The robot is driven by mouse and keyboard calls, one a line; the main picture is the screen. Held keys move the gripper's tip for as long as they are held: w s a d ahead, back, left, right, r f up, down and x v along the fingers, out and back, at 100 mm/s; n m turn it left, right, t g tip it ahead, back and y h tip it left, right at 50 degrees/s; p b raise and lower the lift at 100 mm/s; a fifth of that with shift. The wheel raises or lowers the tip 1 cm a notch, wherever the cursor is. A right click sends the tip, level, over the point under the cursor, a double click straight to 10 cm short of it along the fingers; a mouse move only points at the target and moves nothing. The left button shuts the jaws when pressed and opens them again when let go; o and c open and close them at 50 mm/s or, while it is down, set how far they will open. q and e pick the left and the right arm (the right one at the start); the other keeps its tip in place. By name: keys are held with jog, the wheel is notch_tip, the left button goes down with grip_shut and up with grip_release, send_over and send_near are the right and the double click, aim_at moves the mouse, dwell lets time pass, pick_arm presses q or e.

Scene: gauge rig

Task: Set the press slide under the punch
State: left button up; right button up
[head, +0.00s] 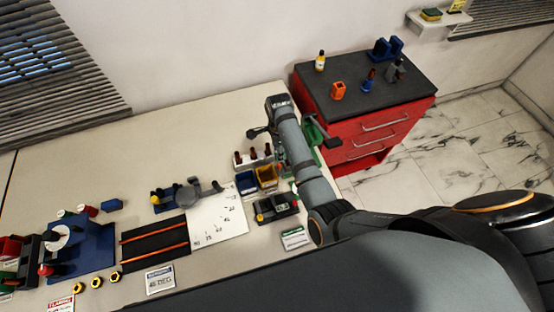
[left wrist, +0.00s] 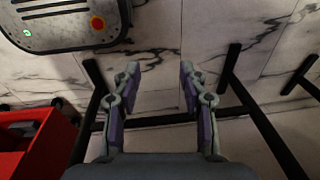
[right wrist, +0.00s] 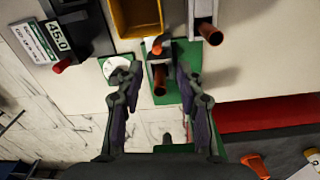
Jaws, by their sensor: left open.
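A green framed device (head: 313,132) with a dark lever stands near the table's right edge in the head view, partly behind my right arm. I cannot tell its slide or punch apart. In the right wrist view its green part (right wrist: 184,58) lies beyond my right gripper (right wrist: 158,80). That gripper is open, with a red-brown peg (right wrist: 159,80) showing between its fingers; I cannot tell whether they touch it. My left gripper (left wrist: 157,80) is open and empty above the marble floor, outside the head view.
Yellow (head: 266,177) and blue (head: 247,183) bins and a white rack (head: 254,158) with brown pegs stand beside my right arm. A red cabinet (head: 365,130) stands right of the table. The table's back left is clear.

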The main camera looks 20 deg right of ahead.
aim_at(279, 164)
jog(key=shift+s+f, duration=0.65)
jog(key=shift+f, duration=0.05)
notch_tip(279, 164, down, 2)
jog(key=shift+w+f+p, duration=0.1)
jog(key=shift+p, duration=0.2)
jog(key=f, duration=0.6)
jog(key=shift+w, duration=0.3)
jog(key=shift+f, duration=0.3)
pick_arm(q)
jog(key=shift+s+a+r, duration=0.1)
jog(key=shift+s+r, duration=0.05)
jog(key=shift+s, duration=0.5)
pick_arm(e)
grip_shut()
